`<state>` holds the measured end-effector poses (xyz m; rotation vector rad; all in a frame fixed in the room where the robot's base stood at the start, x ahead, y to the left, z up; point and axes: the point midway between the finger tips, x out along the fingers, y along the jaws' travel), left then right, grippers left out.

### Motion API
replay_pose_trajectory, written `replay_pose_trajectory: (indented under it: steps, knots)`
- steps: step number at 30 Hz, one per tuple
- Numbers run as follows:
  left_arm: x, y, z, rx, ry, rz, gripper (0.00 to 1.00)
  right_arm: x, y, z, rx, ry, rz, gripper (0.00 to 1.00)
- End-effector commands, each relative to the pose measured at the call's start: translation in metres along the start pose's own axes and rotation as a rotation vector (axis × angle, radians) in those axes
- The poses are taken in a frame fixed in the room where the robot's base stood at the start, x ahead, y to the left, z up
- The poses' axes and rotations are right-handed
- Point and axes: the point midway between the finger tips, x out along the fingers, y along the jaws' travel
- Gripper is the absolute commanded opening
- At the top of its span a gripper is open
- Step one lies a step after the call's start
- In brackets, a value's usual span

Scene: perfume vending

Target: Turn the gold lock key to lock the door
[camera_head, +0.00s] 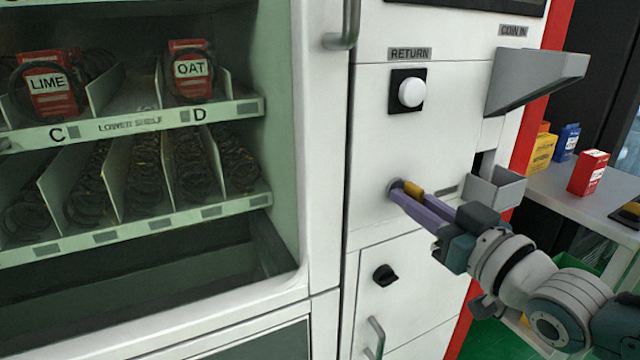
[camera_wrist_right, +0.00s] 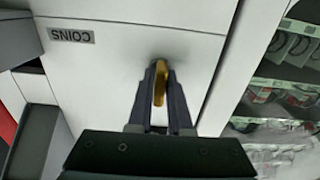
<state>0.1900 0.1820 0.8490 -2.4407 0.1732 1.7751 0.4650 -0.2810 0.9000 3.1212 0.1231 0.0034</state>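The gold lock key (camera_head: 414,188) sticks out from its round lock on the white panel of the machine, below the white return button. My right gripper (camera_head: 408,193) reaches in from the lower right with its purple fingers at the key. In the right wrist view, the gold key (camera_wrist_right: 159,84) sits between the two dark fingertips (camera_wrist_right: 161,72), which close in on both its sides. The lock face is mostly hidden behind the fingers. My left gripper is in neither view.
A metal door handle (camera_head: 347,28) is above left of the key. A black knob (camera_head: 385,275) sits on the panel below. A grey coin tray (camera_head: 495,188) juts out close to my right gripper. A side table (camera_head: 560,190) with small boxes stands at the right.

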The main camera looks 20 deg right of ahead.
Motion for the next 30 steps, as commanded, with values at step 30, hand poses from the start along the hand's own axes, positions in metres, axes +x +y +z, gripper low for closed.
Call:
replay_pose_trajectory:
  steps: [30]
  knots:
    - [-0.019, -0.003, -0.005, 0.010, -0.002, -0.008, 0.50, -0.083, 0.000, 0.000, 0.002, -0.004, 0.000, 0.45]
